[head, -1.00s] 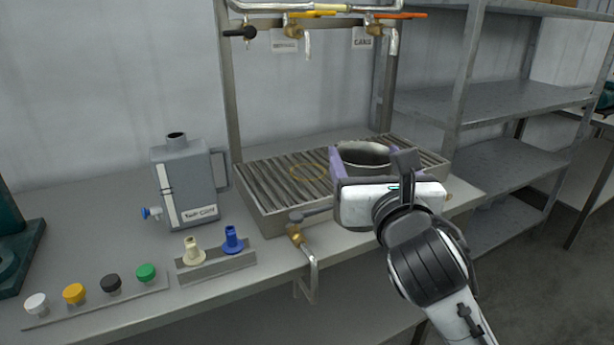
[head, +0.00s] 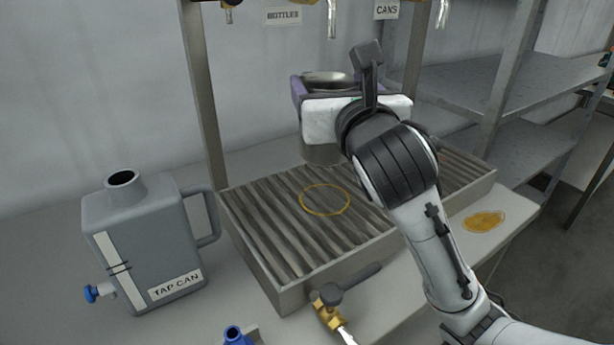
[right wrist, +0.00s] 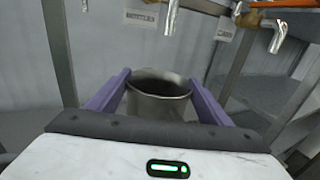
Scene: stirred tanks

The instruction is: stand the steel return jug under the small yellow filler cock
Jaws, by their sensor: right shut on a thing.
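The steel return jug (head: 322,154) is upright between the purple fingers of my right gripper (head: 326,82), which is shut on it. In the head view it seems held above the slatted drip tray (head: 265,280), behind a yellow ring mark (head: 325,200) on the slats. The white palm hides its middle. In the right wrist view the jug's open rim (right wrist: 160,85) shows between both fingers. A spout (head: 332,15) hangs by the BOTTLES label, above the jug; it also shows in the right wrist view (right wrist: 171,14). The yellow lever is not clearly visible now. My left gripper is not in view.
A grey tap can (head: 145,245) stands left of the tray. A brass cock (head: 326,305) with a dark handle is at the tray's front. A rack post (head: 203,100) rises behind. An amber puddle (head: 485,221) lies right of the tray. The tray's front slats are clear.

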